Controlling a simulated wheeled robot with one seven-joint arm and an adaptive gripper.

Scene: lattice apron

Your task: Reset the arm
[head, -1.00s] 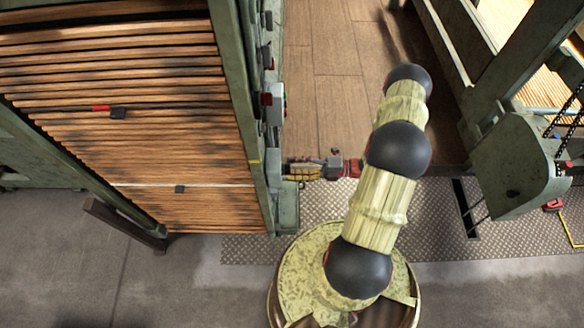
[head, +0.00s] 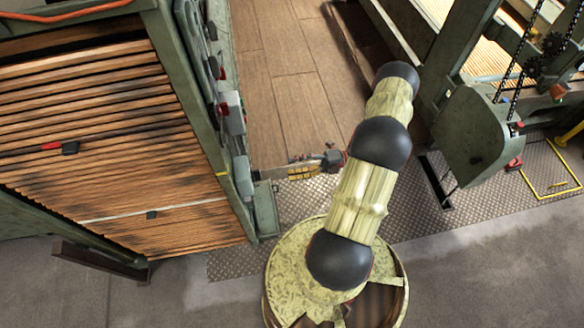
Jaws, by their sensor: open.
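My arm (head: 360,200) rises from my round base at the bottom middle and reaches up, with pale segments and dark ball joints. My gripper (head: 296,170) shows small beyond the arm, pointing left, with yellowish fingers and a dark and red wrist part. It is open, and I see nothing held in it. Its tips are close to the right side of the green machine frame (head: 232,170); whether they touch it I cannot tell. The arm hides part of the wrist.
A stack of wooden slats (head: 90,150) fills the green frame at left. Another green machine (head: 480,140) with chains stands at right. A wooden floor strip (head: 290,80) runs between them. A patterned metal plate (head: 405,215) and grey floor (head: 470,285) lie in front.

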